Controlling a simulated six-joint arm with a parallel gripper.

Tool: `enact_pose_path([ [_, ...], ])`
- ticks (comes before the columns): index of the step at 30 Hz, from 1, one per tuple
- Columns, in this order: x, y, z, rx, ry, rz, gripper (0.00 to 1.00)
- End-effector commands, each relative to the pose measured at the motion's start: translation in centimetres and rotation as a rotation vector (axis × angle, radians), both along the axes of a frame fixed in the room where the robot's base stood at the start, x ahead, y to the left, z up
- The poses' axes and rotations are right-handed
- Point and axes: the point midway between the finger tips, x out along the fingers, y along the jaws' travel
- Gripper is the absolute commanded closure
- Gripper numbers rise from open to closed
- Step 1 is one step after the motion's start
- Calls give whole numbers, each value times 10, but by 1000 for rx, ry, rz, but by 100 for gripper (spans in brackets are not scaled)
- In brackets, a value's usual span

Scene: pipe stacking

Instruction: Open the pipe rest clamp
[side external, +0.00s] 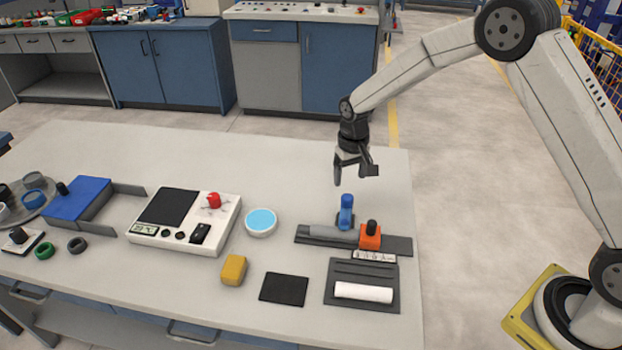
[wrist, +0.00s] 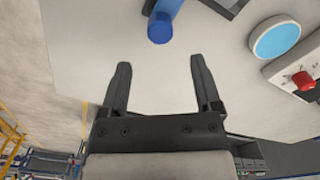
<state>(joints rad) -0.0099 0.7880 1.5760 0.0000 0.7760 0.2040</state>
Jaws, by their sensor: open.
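The pipe rest (side external: 401,246) is a long dark base near the right end of the table. A grey rounded piece (side external: 322,232) lies along it, beside an orange block (side external: 370,238) with a black knob on top. A blue upright handle (side external: 346,210) stands by the grey piece and looks like the clamp's lever. In the wrist view the blue handle (wrist: 163,24) shows at the top, beyond the fingertips. My gripper (side external: 354,176) is open and empty, above and apart from the handle. Both fingers (wrist: 160,63) are spread in the wrist view. I cannot tell the clamp's state.
A dark tray (side external: 342,270) holding a white cylinder (side external: 363,292) lies in front of the rest. A round blue-topped dish (side external: 261,222), a yellow block (side external: 234,270) and a white device with a red knob (side external: 214,201) stand left. The table behind the rest is clear.

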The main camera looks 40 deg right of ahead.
Motion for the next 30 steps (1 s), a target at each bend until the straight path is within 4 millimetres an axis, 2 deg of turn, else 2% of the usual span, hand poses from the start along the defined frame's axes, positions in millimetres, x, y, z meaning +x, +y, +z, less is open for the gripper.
enact_pose_path([
  [11, 1, 0, -6, 0, 3, -2, 19],
  [30, 1, 0, -72, 2, 3, -2, 19],
])
